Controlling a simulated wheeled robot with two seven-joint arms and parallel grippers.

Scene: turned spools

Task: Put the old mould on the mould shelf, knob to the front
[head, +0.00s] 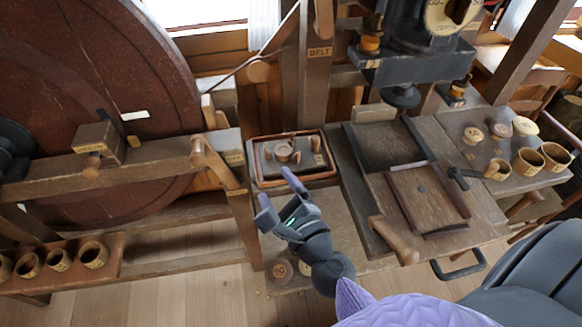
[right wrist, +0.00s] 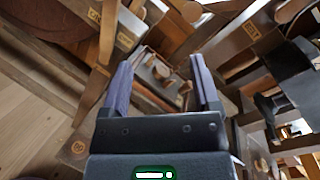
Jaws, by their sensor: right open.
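I cannot tell for sure which thing is the old mould or which is the mould shelf. A shallow dark tray (head: 258,178) in the middle holds a small round wooden piece (head: 284,153) and other small parts; the tray also shows in the right wrist view, beyond the fingers. My right gripper (head: 278,190) is open and empty, in front of the tray's near edge. Its two fingers (right wrist: 160,65) stand apart in the right wrist view. My left gripper is out of view.
A large dark red wheel (head: 90,60) fills the left, with a knobbed wooden box (head: 97,143) on the beam before it. Several cups stand lower left (head: 92,254) and at right (head: 528,161). A wooden handle (head: 395,240) juts from the bench front. A dark press (head: 415,62) stands behind.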

